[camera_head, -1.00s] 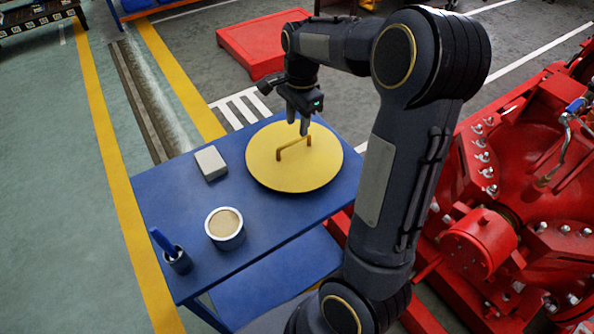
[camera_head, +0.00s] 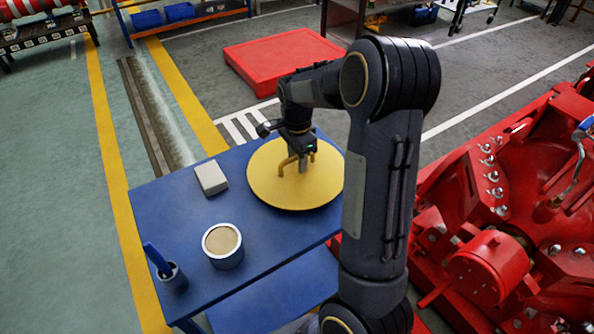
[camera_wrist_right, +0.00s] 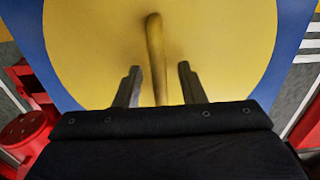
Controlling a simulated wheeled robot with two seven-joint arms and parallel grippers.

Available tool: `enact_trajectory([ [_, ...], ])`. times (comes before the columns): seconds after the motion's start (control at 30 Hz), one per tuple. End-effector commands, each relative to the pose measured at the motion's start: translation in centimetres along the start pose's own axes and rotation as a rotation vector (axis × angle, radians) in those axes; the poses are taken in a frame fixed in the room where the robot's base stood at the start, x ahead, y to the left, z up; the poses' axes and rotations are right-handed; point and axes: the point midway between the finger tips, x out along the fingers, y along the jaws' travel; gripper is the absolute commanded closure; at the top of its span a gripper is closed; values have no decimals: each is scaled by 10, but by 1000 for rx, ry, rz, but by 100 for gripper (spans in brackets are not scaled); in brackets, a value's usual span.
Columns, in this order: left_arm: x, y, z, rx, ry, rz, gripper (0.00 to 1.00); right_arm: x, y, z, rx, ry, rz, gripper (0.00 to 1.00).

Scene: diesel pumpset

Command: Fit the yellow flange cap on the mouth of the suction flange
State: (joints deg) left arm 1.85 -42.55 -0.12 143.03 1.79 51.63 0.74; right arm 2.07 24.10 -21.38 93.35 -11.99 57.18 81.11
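The yellow flange cap (camera_head: 268,186) is a round disc with a raised bar handle (camera_head: 283,167), lying flat on the blue table. In the right wrist view the cap (camera_wrist_right: 90,50) fills most of the picture. Its handle (camera_wrist_right: 155,50) runs between the two fingers. My right gripper (camera_head: 301,165) is down at the handle; in the right wrist view its fingers (camera_wrist_right: 158,80) stand apart on either side of the handle, with a gap at each side. My left gripper is not in view. I cannot make out the suction flange mouth for certain.
The blue table (camera_head: 180,220) also carries a pale box (camera_head: 211,177), an open tin (camera_head: 222,245) and a dark cup with a blue item (camera_head: 165,270). Red pump machinery (camera_head: 490,265) stands at the right. A red platform (camera_head: 285,55) lies on the floor behind.

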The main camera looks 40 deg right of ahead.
Motion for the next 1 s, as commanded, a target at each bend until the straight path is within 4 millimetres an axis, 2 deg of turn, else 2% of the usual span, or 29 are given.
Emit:
enact_trajectory([
  [0.03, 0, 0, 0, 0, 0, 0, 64, 0, 0, 0, 0, 0, 0, 64],
  [0.3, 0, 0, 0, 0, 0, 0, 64, 0, 0, 0, -1, 0, 0, 99],
  [0.77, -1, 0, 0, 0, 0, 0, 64, -4, 0, 0, -1, 0, -2, 100],
  [0.87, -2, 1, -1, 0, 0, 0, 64, -12, -1, 0, -1, 0, -2, 100],
  [1.0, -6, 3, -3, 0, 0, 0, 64, -32, -1, 0, -1, 1, -5, 100],
])
